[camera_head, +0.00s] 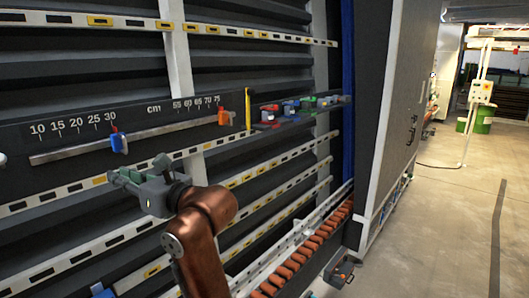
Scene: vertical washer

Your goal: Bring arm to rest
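My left gripper (136,175) is in front of the vertical washer (285,70), at the lower left of the picture. Its copper-coloured arm comes up from the bottom edge. The grey-green fingers point away and to the left, and look spread apart, with nothing seen between them. The gripper appears below the centimetre scale (75,127). I cannot tell its exact distance from the rack. My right gripper is not in view.
A rail with a blue clamp (119,142) and an orange clamp (223,117) runs above the gripper. Coloured knobs (290,107) sit to the right. Orange rollers (300,257) line the washer's foot. A dark pedal-like object (340,272) is beside them. Clear floor (440,230) lies right.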

